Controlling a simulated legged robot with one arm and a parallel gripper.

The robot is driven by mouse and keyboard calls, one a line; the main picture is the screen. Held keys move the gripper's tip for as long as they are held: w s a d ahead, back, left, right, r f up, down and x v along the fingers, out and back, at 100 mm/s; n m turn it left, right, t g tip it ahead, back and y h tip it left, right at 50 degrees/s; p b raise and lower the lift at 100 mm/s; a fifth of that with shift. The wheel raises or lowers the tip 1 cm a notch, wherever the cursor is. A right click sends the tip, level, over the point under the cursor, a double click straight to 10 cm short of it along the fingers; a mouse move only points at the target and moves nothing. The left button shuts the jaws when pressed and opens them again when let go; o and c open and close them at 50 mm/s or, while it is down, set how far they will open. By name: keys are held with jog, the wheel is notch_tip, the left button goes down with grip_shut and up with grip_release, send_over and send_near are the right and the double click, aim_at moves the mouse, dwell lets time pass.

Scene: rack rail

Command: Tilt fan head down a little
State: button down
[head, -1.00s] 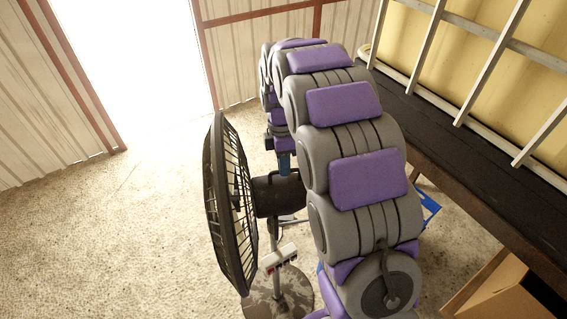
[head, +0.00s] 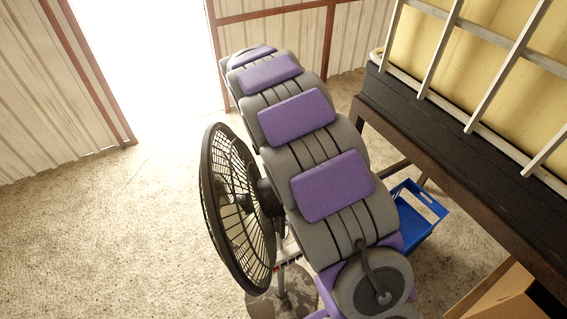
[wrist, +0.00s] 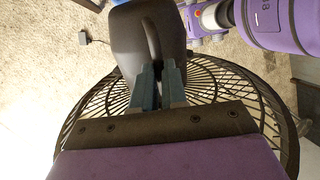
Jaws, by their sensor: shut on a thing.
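The black fan head (head: 235,205) stands left of my arm in the head view, its round wire grille leaning with the top edge to the left. In the wrist view the dark motor housing (wrist: 125,35) rises at the top, with the round grille (wrist: 225,90) below and around it. My gripper (wrist: 158,68) has its two blue-grey fingers close together at the housing and is shut on part of it. The exact gripped spot is partly hidden by the fingers. In the head view my arm covers the gripper and much of the housing.
The fan's round base (head: 262,303) is on the speckled floor. A dark table (head: 440,135) with a white metal frame stands at right. A blue crate (head: 418,222) is beneath it, and a cardboard box (head: 490,300) lies nearer. The floor left of the fan is clear.

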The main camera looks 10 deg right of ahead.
jog(key=shift+w+r, duration=0.1)
jog(key=c, duration=1.2)
grip_release()
jog(key=shift+o, duration=0.2)
jog(key=p+v, duration=0.5)
jog(key=v, duration=1.2)
jog(key=shift+a, duration=0.15)
